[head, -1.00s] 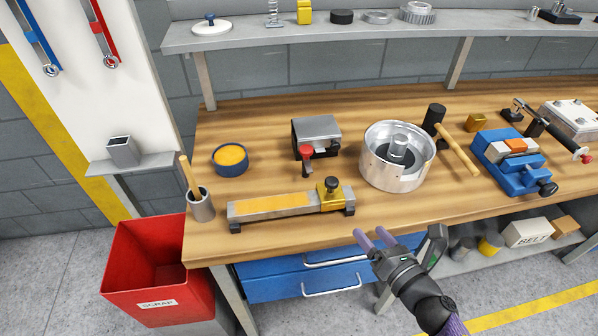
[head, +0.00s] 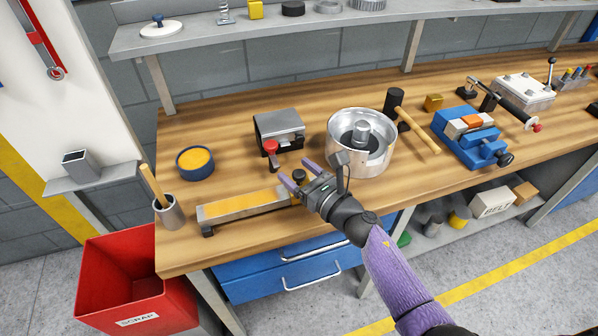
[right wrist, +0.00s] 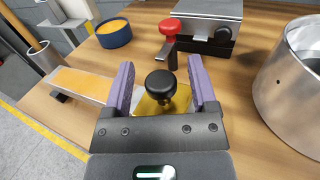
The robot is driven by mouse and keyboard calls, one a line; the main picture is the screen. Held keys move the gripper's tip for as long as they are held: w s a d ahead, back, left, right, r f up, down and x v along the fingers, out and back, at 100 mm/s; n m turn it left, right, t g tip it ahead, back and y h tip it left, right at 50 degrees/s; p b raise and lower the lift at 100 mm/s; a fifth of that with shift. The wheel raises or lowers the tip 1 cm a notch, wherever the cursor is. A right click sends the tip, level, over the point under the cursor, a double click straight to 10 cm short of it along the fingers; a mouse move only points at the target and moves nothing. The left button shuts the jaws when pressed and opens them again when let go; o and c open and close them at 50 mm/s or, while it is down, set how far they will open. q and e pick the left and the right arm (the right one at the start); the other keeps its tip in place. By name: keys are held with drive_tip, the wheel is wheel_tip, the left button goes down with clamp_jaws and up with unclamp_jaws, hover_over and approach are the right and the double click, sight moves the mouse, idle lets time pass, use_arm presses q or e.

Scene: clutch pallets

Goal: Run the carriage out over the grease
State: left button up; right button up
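The grey rail (head: 204,216) lies near the bench's front edge with orange grease (head: 238,206) spread along its top. The brass carriage (right wrist: 152,105) with its black knob (right wrist: 160,85) sits at the rail's right end. My right gripper (head: 291,175) is open. In the right wrist view its purple fingers (right wrist: 160,80) stand apart on either side of the knob, with gaps between. My left gripper is not in view.
A grey block with a red knob (head: 271,147) stands just behind the carriage. A silver round housing (head: 345,160) is close on the right. A blue grease tub (head: 195,163) and a cup with a wooden handle (head: 168,213) are at the left. A red scrap bin (head: 120,280) stands below.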

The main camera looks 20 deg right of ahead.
clamp_jaws()
idle(1.3)
